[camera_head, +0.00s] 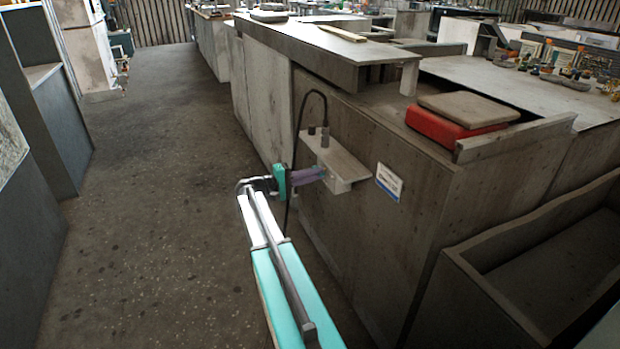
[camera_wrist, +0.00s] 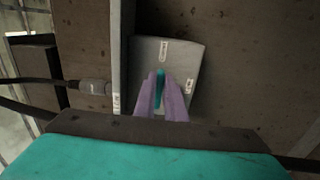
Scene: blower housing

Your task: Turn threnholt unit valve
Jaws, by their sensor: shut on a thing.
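The valve's grey housing (camera_wrist: 180,62) is fixed to the side of a brown cabinet, with small white labels on its face. It also shows in the head view (camera_head: 342,186) below a small ledge. A teal handle (camera_wrist: 160,78) stands out from the housing face. My gripper (camera_wrist: 160,88) has its two purple fingers shut on this handle, close in front of the housing. In the head view my gripper (camera_head: 322,173) reaches the housing from the left. The fingers hide most of the handle, so its turn angle is hard to tell.
A ledge (camera_head: 338,158) and a black cable (camera_head: 307,96) sit right by the housing. A white label plate (camera_head: 389,182) is to its right. A red box (camera_head: 450,128) lies on the cabinet top. An open bin (camera_head: 475,285) stands at right. The floor (camera_head: 150,200) at left is clear.

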